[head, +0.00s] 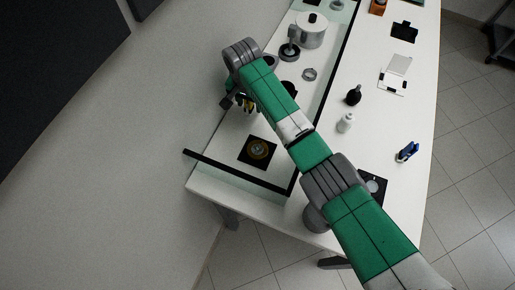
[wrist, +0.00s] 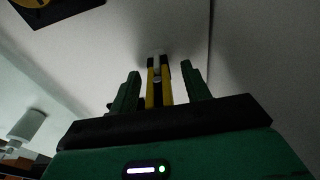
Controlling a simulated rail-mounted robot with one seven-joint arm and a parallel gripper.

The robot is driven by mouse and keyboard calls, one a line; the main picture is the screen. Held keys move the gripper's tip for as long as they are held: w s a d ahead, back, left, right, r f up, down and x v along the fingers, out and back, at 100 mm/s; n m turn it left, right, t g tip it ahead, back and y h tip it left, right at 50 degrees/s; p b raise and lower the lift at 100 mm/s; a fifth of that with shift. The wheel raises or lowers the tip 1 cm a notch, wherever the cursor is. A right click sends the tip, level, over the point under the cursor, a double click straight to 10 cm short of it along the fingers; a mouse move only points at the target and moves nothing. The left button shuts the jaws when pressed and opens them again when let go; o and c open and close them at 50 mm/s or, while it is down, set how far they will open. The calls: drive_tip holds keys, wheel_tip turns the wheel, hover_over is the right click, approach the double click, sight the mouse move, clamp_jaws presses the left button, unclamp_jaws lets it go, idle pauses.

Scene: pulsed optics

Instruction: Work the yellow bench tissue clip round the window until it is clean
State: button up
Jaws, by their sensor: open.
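The yellow clip (wrist: 154,88), with black and grey parts, stands between the two spread fingers of my gripper (wrist: 160,76) in the wrist view. A gap shows on each side of it, so the fingers are open around it and not closed on it. In the head view my gripper (head: 241,103) is at the left part of the bench, with a bit of yellow at its fingers. A black square plate with a brass-coloured ring (head: 259,151), which may be the window, lies on the bench below my gripper. Part of it shows at the wrist view's top left (wrist: 42,8).
A black-topped clear barrier (head: 238,172) edges the bench's near end and runs along its right side. A silver pot (head: 311,31) and round mounts (head: 289,52) stand farther back. Bottles (head: 346,122) and a blue item (head: 407,152) stand right of my arm.

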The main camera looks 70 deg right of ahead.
drive_tip(key=shift+c, duration=0.2)
clamp_jaws()
drive_tip(key=shift+r, duration=0.15)
wheel_tip(320, 180, up, 6)
drive_tip(key=p, duration=0.6)
drive_tip(key=shift+p, duration=0.3)
